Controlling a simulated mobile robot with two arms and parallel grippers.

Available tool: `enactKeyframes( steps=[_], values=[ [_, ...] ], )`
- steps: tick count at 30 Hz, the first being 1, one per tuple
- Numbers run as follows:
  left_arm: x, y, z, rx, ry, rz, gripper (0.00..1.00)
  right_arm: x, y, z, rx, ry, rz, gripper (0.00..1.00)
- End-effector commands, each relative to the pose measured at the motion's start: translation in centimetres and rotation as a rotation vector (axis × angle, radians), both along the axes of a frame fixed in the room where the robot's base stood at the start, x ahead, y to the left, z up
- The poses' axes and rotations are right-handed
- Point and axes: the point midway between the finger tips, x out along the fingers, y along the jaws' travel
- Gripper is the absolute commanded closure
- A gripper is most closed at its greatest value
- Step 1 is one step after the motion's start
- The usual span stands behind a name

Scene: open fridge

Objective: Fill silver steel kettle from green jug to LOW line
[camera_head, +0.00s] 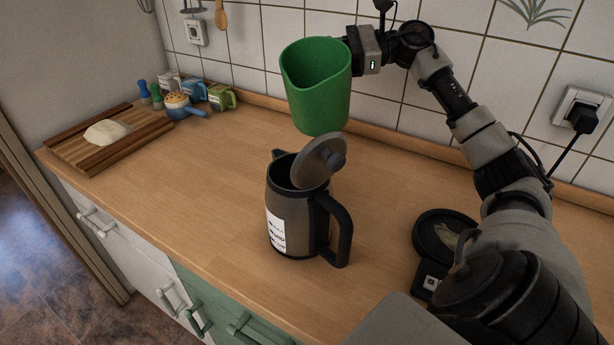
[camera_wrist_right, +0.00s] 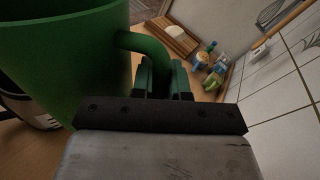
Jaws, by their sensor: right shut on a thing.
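The green jug (camera_head: 316,92) is held in the air above and just behind the kettle, close to upright. My right gripper (camera_head: 352,52) is shut on its handle, which shows between the fingers in the right wrist view (camera_wrist_right: 150,50). The silver steel kettle (camera_head: 290,222) stands upright on the counter with its grey lid (camera_head: 318,160) tipped open and its black handle to the right. A white label with dark marks is on its side; the marks are too small to read. The water levels inside jug and kettle cannot be seen. My left gripper is not in view.
A black round kettle base (camera_head: 445,236) sits to the right, partly behind my right arm. A wooden board (camera_head: 72,150) with dough (camera_head: 107,132) and several cups stand at the back left. The tiled wall is close behind the jug. The counter left of the kettle is clear.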

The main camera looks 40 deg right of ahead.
Motion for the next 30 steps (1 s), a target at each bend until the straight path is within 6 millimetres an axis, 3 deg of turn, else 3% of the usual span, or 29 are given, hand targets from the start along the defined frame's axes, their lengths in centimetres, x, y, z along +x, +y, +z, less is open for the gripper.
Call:
enactKeyframes(
  steps=[10, 21, 30],
  values=[
    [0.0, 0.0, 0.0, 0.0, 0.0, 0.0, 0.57, 0.0, 0.0, 0.3, 0.071, 0.037, 0.0, 1.0],
    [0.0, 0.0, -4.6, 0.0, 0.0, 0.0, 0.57, -0.4, 0.7, -3.0, 0.253, 0.138, 0.0, 1.0],
    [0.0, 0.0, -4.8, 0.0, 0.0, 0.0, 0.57, -0.5, 0.8, -3.0, 0.296, 0.162, 0.0, 1.0]
  ],
)
